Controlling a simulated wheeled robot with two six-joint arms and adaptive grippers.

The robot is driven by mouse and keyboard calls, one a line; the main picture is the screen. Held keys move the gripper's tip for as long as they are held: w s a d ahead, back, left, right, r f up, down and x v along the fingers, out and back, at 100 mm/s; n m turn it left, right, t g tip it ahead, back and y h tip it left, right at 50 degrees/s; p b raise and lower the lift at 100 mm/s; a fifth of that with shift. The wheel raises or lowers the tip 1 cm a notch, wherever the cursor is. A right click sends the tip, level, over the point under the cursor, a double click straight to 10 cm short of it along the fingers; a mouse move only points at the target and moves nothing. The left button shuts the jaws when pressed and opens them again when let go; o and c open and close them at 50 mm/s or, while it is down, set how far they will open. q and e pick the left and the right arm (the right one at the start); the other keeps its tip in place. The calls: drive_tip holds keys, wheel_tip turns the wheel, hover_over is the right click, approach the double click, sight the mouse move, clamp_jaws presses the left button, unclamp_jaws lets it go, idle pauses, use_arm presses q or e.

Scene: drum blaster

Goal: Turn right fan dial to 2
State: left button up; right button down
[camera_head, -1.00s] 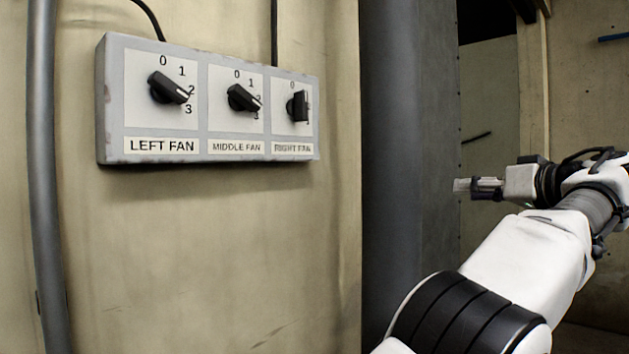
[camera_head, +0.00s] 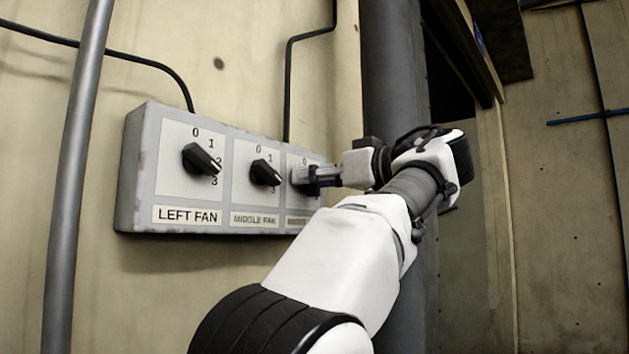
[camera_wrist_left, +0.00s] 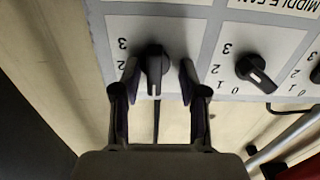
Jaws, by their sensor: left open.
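The right fan dial (camera_wrist_left: 153,66) is a black knob on the grey switch panel (camera_head: 143,170). My left gripper (camera_head: 310,177) is at the panel's right end, its fingers over this dial and largely hiding it in the head view. In the left wrist view the open left gripper (camera_wrist_left: 158,75) has one finger on each side of the dial, with small gaps visible. That view shows the panel upside down. Marks 3 and 2 show beside the dial; I cannot tell its setting. The RIGHT FAN label is mostly covered by my arm. My right gripper is not in view.
The middle fan dial (camera_head: 265,173) is close beside the right dial, with the left fan dial (camera_head: 201,160) farther left. A grey pipe (camera_head: 74,180) runs up the wall at left. A dark column (camera_head: 390,75) stands just right of the panel.

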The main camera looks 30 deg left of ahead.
use_arm(q)
drive_tip(key=shift+w+d, duration=0.25)
drive_tip(key=shift+c, duration=0.3)
drive_tip(key=shift+w+d, duration=0.15)
drive_tip(key=c, duration=0.6)
clamp_jaws()
